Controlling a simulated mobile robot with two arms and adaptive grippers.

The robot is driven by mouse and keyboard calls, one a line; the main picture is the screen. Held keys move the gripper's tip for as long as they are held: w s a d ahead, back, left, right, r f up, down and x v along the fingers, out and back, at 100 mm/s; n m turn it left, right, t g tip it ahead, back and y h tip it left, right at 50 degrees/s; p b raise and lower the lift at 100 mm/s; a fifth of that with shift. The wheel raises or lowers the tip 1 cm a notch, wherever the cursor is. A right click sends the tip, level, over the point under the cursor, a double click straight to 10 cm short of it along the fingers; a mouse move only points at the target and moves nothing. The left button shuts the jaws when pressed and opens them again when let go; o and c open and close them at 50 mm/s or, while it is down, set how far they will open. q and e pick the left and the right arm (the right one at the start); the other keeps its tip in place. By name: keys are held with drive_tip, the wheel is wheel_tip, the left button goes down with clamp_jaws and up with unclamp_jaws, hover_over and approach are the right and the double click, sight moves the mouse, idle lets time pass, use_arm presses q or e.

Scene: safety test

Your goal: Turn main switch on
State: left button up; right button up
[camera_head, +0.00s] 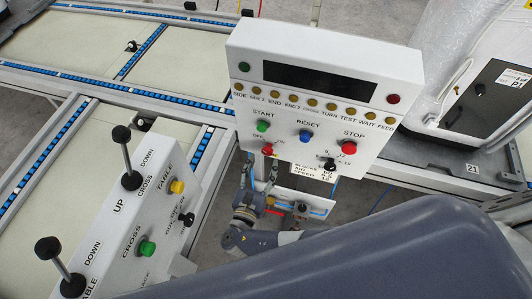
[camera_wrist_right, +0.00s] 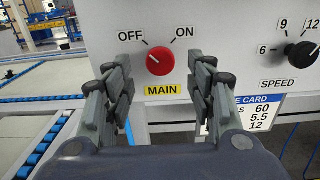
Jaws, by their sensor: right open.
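The main switch is a red round knob (camera_wrist_right: 160,62) on the white panel, between the labels OFF and ON and above a yellow MAIN label (camera_wrist_right: 162,90). Its white mark points up and left, towards OFF. In the head view the knob (camera_head: 267,150) is at the panel's lower left. My right gripper (camera_wrist_right: 163,80) is open, with its fingers on either side of the knob in the picture. I cannot tell whether they touch it. In the head view my right gripper (camera_head: 258,176) is just below the knob. My left gripper is not in view.
The white control panel (camera_head: 325,50) also carries green START (camera_head: 263,126), blue RESET (camera_head: 305,136) and red STOP (camera_head: 348,147) buttons. A black speed knob (camera_wrist_right: 302,56) is right of the switch. A lever console (camera_head: 105,230) stands at left. Roller conveyors (camera_head: 60,140) lie behind it.

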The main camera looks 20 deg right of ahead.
sight(267, 154)
drive_tip(key=x, duration=0.4)
drive_tip(key=shift+d, duration=0.1)
drive_tip(key=shift+w, duration=0.15)
drive_tip(key=shift+c, duration=0.6)
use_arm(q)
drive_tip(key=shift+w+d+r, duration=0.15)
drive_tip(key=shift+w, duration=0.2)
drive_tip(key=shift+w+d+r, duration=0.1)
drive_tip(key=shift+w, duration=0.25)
use_arm(e)
drive_tip(key=c, duration=1)
